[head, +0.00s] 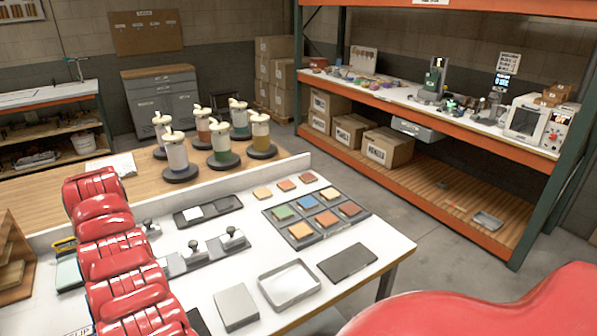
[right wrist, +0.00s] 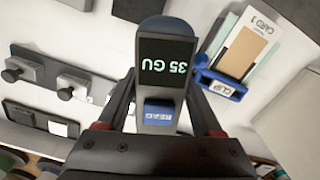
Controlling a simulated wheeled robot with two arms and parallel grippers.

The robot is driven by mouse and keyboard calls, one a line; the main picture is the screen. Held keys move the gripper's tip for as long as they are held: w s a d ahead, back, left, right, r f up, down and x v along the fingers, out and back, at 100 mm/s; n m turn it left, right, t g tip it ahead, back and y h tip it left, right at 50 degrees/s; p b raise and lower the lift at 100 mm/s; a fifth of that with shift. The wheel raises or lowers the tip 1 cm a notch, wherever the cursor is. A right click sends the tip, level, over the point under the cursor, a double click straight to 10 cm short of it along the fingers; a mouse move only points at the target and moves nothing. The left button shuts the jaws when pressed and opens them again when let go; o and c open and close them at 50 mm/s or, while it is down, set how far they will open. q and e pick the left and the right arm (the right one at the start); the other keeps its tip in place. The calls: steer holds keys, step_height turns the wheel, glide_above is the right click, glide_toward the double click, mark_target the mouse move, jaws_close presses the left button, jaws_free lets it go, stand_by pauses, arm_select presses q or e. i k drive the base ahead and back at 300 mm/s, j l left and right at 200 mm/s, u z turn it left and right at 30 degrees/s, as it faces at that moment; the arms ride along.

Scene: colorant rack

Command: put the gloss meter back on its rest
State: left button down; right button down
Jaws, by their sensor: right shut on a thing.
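The gloss meter (right wrist: 165,62) is in the right wrist view, a dark-topped, light grey block with a display reading 35 GU and a blue READ button. My right gripper (right wrist: 163,102) is shut on it, one finger on each side. Whether the meter touches anything below is hidden. A dark tray with a white tile and an empty dark part lies on the white table (head: 208,210); it also shows in the right wrist view (right wrist: 40,122). It may be the rest, but I cannot tell. In the head view neither gripper nor the meter shows; a red arm covers the left.
A tan card (right wrist: 242,50) in a blue clip (right wrist: 220,85) lies beside the meter. Grey holders with knobs (head: 200,258), a colour-tile tray (head: 318,232), an open tray (head: 290,285) and a dark pad (head: 347,262) occupy the table. Several colorant canisters (head: 222,150) stand behind.

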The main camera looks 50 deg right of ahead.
mark_target(352, 259)
steer(key=i+z, duration=0.2)
steer(key=z, duration=1.35)
